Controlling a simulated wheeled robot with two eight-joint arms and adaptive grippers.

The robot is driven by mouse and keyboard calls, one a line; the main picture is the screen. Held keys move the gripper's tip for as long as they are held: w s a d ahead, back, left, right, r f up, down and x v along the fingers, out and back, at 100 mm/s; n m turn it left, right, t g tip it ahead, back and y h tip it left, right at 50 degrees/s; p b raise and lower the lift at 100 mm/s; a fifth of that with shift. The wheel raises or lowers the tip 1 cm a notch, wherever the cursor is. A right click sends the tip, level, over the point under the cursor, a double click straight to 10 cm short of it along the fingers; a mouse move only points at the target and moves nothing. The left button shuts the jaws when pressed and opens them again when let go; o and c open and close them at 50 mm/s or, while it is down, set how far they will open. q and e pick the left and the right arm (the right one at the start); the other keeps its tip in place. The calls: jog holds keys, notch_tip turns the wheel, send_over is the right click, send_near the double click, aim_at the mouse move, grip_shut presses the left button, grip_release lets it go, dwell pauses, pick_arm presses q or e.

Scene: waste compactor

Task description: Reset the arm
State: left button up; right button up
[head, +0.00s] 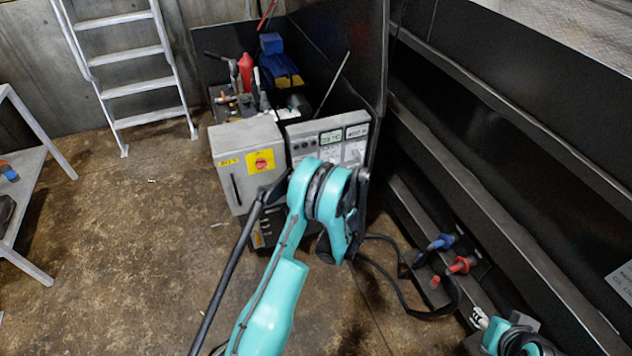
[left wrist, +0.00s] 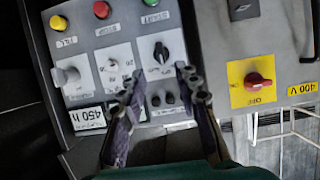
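My left arm reaches from the bottom centre of the head view to the control panel (head: 343,150); there its gripper is hidden behind my own arm links. In the left wrist view the left gripper (left wrist: 160,86) is open and empty, its two dark fingers apart in front of the panel, which appears upside down. A black rotary knob (left wrist: 161,52) and two small black knobs show around and between the fingertips. I cannot tell whether the fingers touch the panel. Part of my right arm shows at the lower right of the head view, with no clear gripper.
Beside the panel stands a grey switch box (head: 228,180) with a red rotary switch on yellow (head: 262,162). A black compactor wall with ledges (head: 470,190) and loose cables are on the right. A ladder (head: 135,85) stands behind.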

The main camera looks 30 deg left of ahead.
pick_arm(q)
jog(key=shift+s+d+r, duration=0.1)
dwell(0.5)
jog(key=s+d+r+m+g+h, duration=0.15)
jog(key=s+d+r, duration=0.3)
jog(key=r, duration=0.45)
jog(key=s+d+r+m+h, duration=0.3)
jog(key=s+r, duration=0.2)
jog(key=r, duration=0.3)
jog(key=s+d+r+m+h, duration=0.2)
jog(key=s+d, duration=0.4)
jog(key=s, duration=0.5)
jog(key=s+d+r+m+h, duration=0.2)
jog(key=s+d, duration=0.4)
jog(key=s, duration=0.5)
jog(key=shift+m+h, duration=0.65)
jog(key=shift+h, duration=0.2)
